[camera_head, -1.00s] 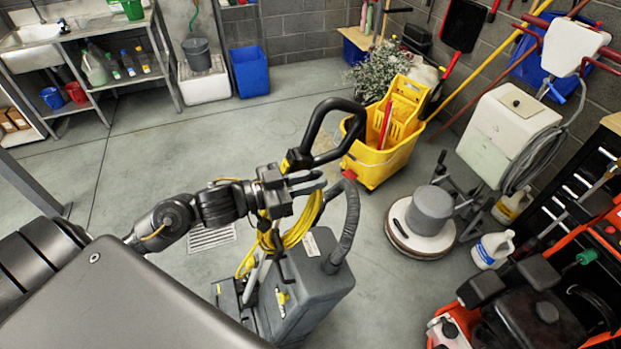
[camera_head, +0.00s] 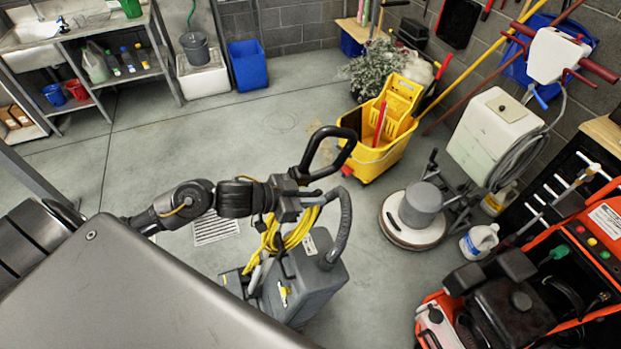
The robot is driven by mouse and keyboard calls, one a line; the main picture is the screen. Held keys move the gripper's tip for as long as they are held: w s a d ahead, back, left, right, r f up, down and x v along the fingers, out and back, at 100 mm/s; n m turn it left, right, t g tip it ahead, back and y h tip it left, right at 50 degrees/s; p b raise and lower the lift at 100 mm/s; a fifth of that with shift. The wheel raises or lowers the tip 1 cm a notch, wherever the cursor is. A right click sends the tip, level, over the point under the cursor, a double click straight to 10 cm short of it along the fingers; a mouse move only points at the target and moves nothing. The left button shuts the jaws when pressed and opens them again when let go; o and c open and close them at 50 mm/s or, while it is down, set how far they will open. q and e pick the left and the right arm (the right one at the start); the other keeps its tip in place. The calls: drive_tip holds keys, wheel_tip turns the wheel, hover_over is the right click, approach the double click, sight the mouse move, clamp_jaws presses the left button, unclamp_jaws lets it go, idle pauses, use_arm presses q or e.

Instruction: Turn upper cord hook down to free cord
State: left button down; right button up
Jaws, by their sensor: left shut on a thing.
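A grey floor machine (camera_head: 308,280) with a black loop handle (camera_head: 333,137) stands at the centre bottom. A yellow cord (camera_head: 270,242) hangs in a bundle along its upright, below my left gripper. My left gripper (camera_head: 308,198) is at the top of the cord bundle, just under the loop handle. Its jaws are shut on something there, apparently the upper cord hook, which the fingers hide. I cannot tell which way the hook points. My right gripper is not in view.
A yellow mop bucket (camera_head: 376,150) stands behind the machine. A round floor polisher (camera_head: 415,215) and a white jug (camera_head: 479,243) stand to the right, with an orange machine (camera_head: 560,260) nearer. Open floor lies behind my left arm, around a drain grate (camera_head: 215,227).

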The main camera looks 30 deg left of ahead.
use_arm(q)
drive_tip(key=shift+w+r+g+y+p, duration=0.2)
drive_tip(key=shift+r+g+y+p, duration=0.1)
drive_tip(key=shift+r+y+p, duration=0.1)
drive_tip(key=shift+w+d+f+g+y, duration=0.15)
drive_tip(key=shift+f+g+y, duration=0.15)
drive_tip(key=shift+g+y, duration=0.35)
drive_tip(key=shift+w+d+f+g+y, duration=0.15)
drive_tip(key=shift+f+g+y, duration=0.2)
drive_tip(key=shift+g+y, duration=0.55)
drive_tip(key=g+y, duration=0.2)
drive_tip(key=g, duration=0.1)
drive_tip(key=shift+f, duration=0.4)
drive_tip(key=g+y, duration=0.2)
drive_tip(key=f+g+y, duration=0.1)
drive_tip(key=g+y, duration=0.1)
drive_tip(key=g, duration=0.1)
drive_tip(key=f+g+y, duration=0.1)
drive_tip(key=g+y, duration=0.1)
drive_tip(key=shift+s+f+g+y, duration=0.15)
drive_tip(key=shift+s+g+y, duration=0.1)
drive_tip(key=shift+s+y, duration=0.1)
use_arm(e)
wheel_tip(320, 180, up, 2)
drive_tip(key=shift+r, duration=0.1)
use_arm(q)
drive_tip(key=shift+s+a+f, duration=0.1)
drive_tip(key=shift+a, duration=0.1)
drive_tip(key=c, duration=1.4)
unclamp_jaws()
